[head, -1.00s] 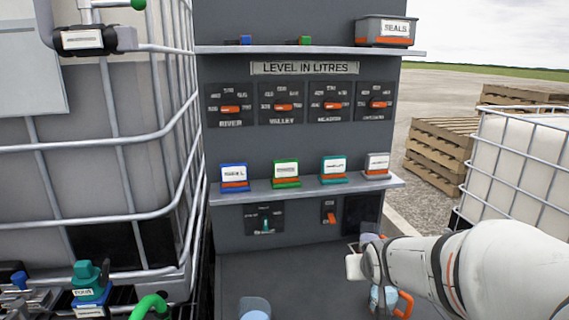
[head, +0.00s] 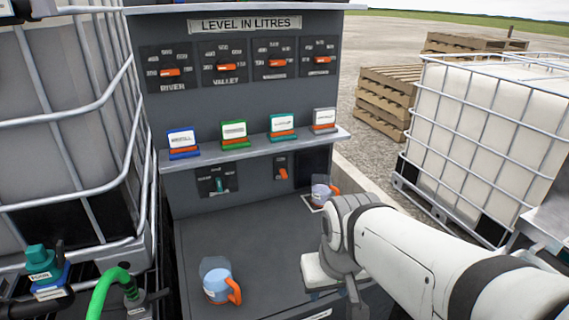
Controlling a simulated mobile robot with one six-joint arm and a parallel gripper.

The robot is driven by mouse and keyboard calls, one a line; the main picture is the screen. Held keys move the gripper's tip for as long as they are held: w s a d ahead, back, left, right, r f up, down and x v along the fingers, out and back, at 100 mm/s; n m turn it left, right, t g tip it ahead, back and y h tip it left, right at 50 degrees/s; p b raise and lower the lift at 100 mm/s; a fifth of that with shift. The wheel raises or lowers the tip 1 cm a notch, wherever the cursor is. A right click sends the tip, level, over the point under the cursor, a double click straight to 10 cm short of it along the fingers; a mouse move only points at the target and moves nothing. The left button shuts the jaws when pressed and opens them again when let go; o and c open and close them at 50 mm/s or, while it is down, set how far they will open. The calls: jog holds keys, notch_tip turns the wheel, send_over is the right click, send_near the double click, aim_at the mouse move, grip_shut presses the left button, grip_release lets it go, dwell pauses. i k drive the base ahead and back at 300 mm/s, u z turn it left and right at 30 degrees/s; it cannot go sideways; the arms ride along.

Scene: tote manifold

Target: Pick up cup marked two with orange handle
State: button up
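A light blue cup (head: 217,287) with an orange handle stands on the grey bench top, left of my gripper in the head view. A second, paler cup (head: 319,194) with an orange handle stands at the back right on a white pad. The number marks on both are too small to read. My gripper (head: 322,283) is over the right part of the bench, between the two cups in depth and apart from the front one.
A shelf (head: 255,149) with several coloured label stands runs above the bench, under a panel of level dials (head: 245,65). A caged white tank (head: 480,125) is on the right, another on the left. A green hose (head: 98,297) is at lower left. The bench's (head: 260,240) middle is clear.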

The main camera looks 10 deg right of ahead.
aim_at(322, 187)
jog(key=u, duration=0.05)
jog(key=k, duration=1.25)
jog(key=z, duration=0.6)
jog(key=i, duration=1.55)
jog(key=u, duration=0.55)
